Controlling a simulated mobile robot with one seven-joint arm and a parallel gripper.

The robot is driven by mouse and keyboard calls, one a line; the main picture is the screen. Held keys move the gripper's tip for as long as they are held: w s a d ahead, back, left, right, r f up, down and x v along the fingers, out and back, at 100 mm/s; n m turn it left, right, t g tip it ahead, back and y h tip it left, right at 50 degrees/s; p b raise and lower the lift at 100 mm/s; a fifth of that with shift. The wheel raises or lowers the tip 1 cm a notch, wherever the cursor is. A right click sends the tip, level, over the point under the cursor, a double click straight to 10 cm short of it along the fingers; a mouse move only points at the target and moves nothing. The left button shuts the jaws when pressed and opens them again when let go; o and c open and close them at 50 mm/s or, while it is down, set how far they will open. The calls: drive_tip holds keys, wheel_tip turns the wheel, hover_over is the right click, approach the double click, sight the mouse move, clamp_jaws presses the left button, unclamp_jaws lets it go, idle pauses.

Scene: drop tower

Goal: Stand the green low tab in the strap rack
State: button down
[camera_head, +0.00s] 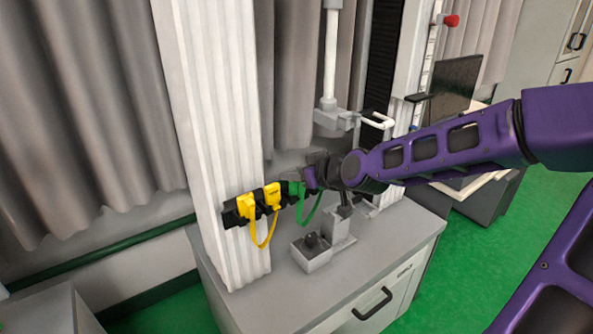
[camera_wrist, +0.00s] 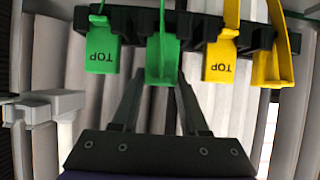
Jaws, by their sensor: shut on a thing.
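The strap rack (camera_head: 232,216) is a black bar fixed across the white ribbed column; its dark bar (camera_wrist: 195,24) crosses the top of the wrist view. My gripper (camera_wrist: 161,82) is shut on a green tab (camera_wrist: 163,62), with a finger on each side of it. The held tab is at the rack, but I cannot tell whether it is fully seated. Another green tab marked TOP (camera_wrist: 101,52) is at the rack to its left in the wrist view. The green strap (camera_head: 312,213) hangs in a loop below my gripper (camera_head: 311,178) in the head view.
Two yellow tabs (camera_head: 246,206) (camera_head: 272,194) sit in the rack, joined by a hanging yellow strap (camera_head: 262,242). A grey drop tower base with an open box (camera_head: 312,258) stands close on the right of the rack.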

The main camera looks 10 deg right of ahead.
drive_tip(key=shift+f, duration=0.3)
drive_tip(key=shift+c, duration=1.7)
unclamp_jaws()
drive_tip(key=shift+r, duration=0.1)
drive_tip(key=p+v, duration=0.5)
drive_tip(key=v, duration=1.2)
drive_tip(key=shift+s, duration=0.25)
